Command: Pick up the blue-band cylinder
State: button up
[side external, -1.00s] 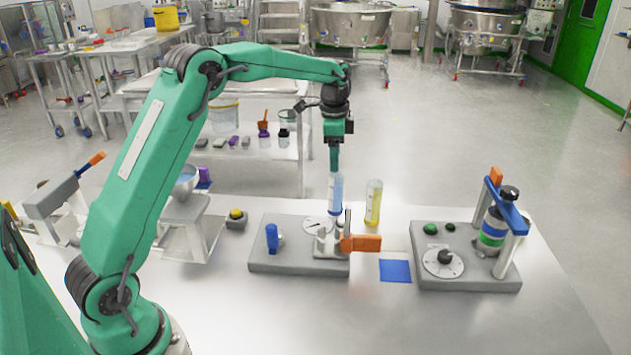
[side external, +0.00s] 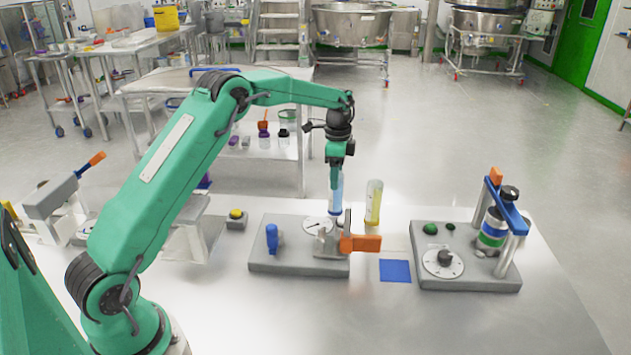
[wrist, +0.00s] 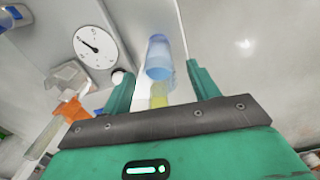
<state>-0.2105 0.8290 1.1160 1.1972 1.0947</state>
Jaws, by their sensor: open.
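The blue-band cylinder (side external: 335,200) is clear with blue on it and stands upright behind the grey clamp fixture. My gripper (side external: 336,180) points down over it and covers its upper part in the side view. In the wrist view my gripper (wrist: 162,82) is open, with the bluish cylinder (wrist: 158,58) showing between and just beyond its two green fingers. I cannot tell whether either finger touches it. A yellow patch shows below the blue part there; I cannot tell what it belongs to.
A yellow-tinted clear cylinder (side external: 374,203) stands close to the right. The clamp's orange handle (side external: 360,243) is in front, beside a dial (side external: 317,224). A blue square (side external: 395,271) lies on the bench. A second grey fixture (side external: 470,282) stands farther right.

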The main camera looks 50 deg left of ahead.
aim_at(336, 193)
jog(key=shift+s+d+f, duration=0.1)
jog(key=shift+f, duration=2.6)
jog(key=c, duration=1.1)
